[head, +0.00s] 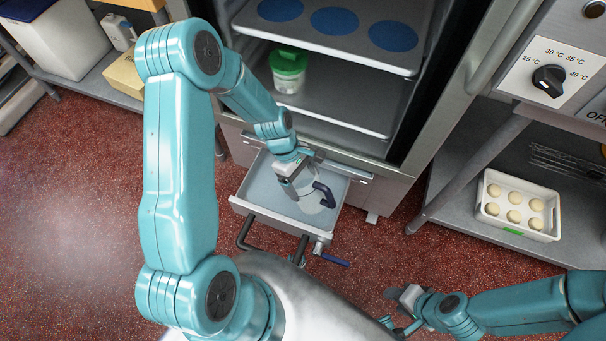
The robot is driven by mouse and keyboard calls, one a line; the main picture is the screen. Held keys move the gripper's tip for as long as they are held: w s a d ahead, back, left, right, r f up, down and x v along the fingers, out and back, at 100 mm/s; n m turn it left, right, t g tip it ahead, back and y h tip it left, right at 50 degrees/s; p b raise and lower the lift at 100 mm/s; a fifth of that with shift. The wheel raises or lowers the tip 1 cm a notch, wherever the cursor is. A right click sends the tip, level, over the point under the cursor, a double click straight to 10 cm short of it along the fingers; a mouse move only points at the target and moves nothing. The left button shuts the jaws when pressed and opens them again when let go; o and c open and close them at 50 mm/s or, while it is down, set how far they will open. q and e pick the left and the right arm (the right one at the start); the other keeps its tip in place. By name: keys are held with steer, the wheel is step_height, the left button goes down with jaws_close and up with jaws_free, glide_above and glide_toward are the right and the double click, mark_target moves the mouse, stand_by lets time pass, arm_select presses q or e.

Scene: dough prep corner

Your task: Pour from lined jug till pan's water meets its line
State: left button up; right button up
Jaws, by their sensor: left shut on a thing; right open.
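The pan (267,219) is a shallow metal, drawer-like tray pulled out at the foot of the open cabinet. Its inside looks pale grey-blue; I cannot make out its line or the water level. The jug (309,200) is clear with a dark blue handle and is over the pan's right part. My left gripper (290,172) is shut on the jug from above. Whether the jug is tilted or pouring, and its own line, I cannot tell. My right gripper (399,304) is open and empty, low at the right, apart from the pan.
A blue-handled valve (331,259) sticks out below the pan's front. The cabinet (340,95) above holds a green-lidded tub (288,72) and a tray with blue discs (334,45). A white crate of dough balls (519,224) stands on the right shelf. The red floor at left is clear.

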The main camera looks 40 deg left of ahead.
arm_select(q)
steer(key=shift+f, duration=0.1)
steer(key=r+y+p, duration=0.1)
steer(key=p, duration=0.1)
steer(key=shift+r+p, duration=0.1)
steer(key=shift+p, duration=0.2)
steer(key=shift+a+f+y+b, duration=0.1)
steer(key=shift+f+y+b, duration=0.35)
steer(key=shift+b, duration=0.45)
steer(key=shift+r+y+b, duration=0.15)
steer(key=shift+y+b, duration=0.1)
steer(key=shift+b, duration=0.15)
steer(key=y+b, duration=0.1)
steer(key=b, duration=0.6)
steer(key=shift+w+a+r+y, duration=0.1)
steer(key=shift+a+r+y, duration=0.1)
steer(key=shift+r+y, duration=0.15)
steer(key=shift+r+b, duration=0.25)
steer(key=shift+b, duration=0.1)
steer(key=shift+r, duration=0.2)
steer(key=shift+r+p, duration=0.6)
steer(key=shift+r, duration=0.75)
